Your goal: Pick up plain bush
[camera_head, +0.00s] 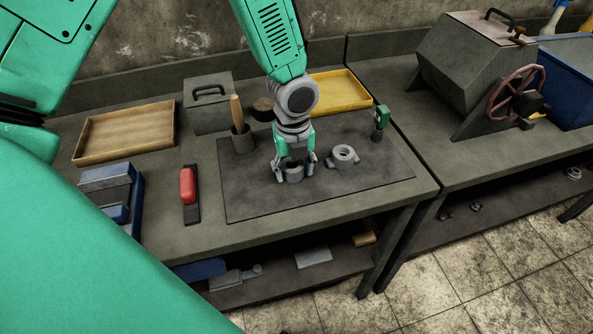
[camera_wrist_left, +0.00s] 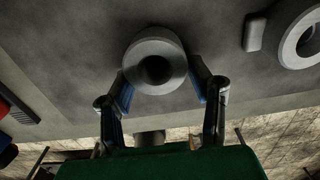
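The plain bush (camera_head: 294,174), a short grey ring, is at the dark mat (camera_head: 250,196) on the bench, between the fingertips of my left gripper (camera_head: 293,171). In the left wrist view the bush (camera_wrist_left: 157,66) faces the camera with its round hole. The fingers of my left gripper (camera_wrist_left: 158,85) flank it closely on both sides. I cannot tell whether both pads press on it. Its underside is hidden, so I cannot tell whether it rests on the mat. My right gripper is not in view.
A second ring with side lugs (camera_head: 343,157) lies to the right on the mat. A cup with a wooden-handled tool (camera_head: 242,141), a grey lidded box (camera_head: 207,107), a wooden tray (camera_head: 126,132), a yellow tray (camera_head: 340,90) and a red-handled tool (camera_head: 188,186) surround it.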

